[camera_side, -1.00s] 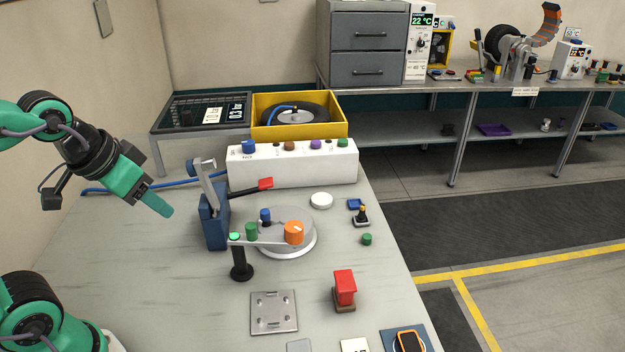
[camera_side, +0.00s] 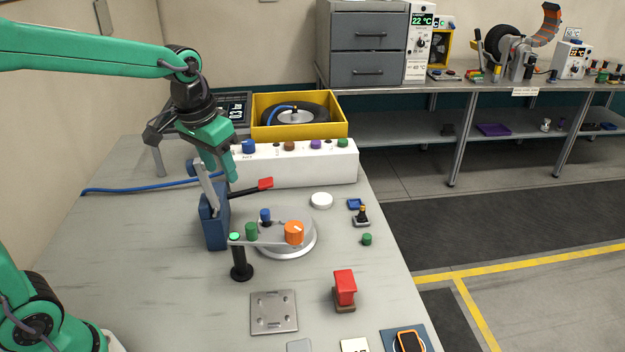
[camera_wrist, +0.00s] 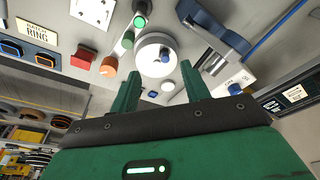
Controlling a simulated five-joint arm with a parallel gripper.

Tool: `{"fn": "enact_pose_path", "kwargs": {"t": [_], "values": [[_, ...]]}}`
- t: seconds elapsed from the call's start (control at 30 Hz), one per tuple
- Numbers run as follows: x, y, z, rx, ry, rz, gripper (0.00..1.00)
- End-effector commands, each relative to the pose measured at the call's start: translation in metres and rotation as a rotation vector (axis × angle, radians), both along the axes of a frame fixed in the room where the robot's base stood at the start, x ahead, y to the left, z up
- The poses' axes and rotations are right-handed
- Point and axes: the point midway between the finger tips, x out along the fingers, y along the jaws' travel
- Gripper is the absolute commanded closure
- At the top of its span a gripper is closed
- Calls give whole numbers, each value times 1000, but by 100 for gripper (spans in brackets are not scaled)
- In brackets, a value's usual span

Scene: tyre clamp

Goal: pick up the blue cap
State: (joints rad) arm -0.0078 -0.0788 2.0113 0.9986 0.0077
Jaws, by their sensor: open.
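A blue cap (camera_side: 248,147) sits at the left end of the white rack (camera_side: 300,168) in the side view; a blue cap on the white rack also shows in the wrist view (camera_wrist: 235,88). A second, smaller blue piece (camera_side: 265,216) stands on the round grey plate (camera_side: 297,242), and it also shows in the wrist view (camera_wrist: 165,56). My gripper (camera_side: 220,170) is open and empty, pointing down just left of the rack's blue cap and above the blue clamp (camera_side: 213,222). In the wrist view my gripper (camera_wrist: 160,82) shows both fingers apart with nothing between them.
The clamp's lever ends in a red tip (camera_side: 265,184) in front of the rack. A yellow bin (camera_side: 297,131) with a tyre stands behind the rack. An orange knob (camera_side: 293,232) and a green button post (camera_side: 240,262) stand nearby. The table's left side is mostly clear.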

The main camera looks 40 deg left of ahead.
Motion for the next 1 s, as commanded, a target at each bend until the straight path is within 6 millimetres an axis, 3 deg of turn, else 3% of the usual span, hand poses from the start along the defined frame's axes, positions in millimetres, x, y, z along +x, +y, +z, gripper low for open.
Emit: {"fn": "enact_pose_path", "kwargs": {"t": [0.53,0.77,1.0], "values": [[88,3,-69,-1,172,0,53],[104,4,-89,-2,207,0,53],[106,4,-92,-2,211,0,53]]}}
